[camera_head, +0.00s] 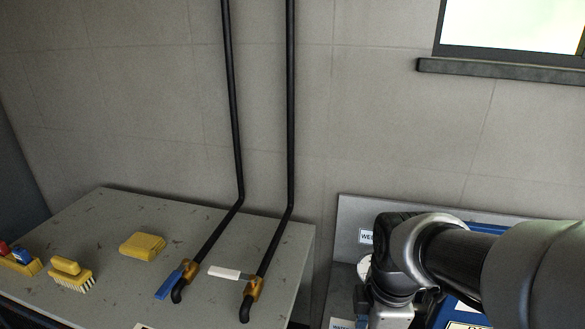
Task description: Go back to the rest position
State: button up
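My arm comes in from the right edge in the head view and bends downward at a dark wrist joint over the bench on the right. My gripper is not visible: the arm's end runs off the bottom of the picture, so whether it holds anything is hidden. Two black pipes run down the wall to brass valves, one with a blue lever (169,284) and one with a white lever (226,272).
A grey table (120,216) on the left holds a yellow sponge (142,245), a yellow scrub brush (70,273) and another yellow item (20,262) with red and blue parts. A second bench with a grey back panel (352,212) stands under my arm. A window (515,25) is top right.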

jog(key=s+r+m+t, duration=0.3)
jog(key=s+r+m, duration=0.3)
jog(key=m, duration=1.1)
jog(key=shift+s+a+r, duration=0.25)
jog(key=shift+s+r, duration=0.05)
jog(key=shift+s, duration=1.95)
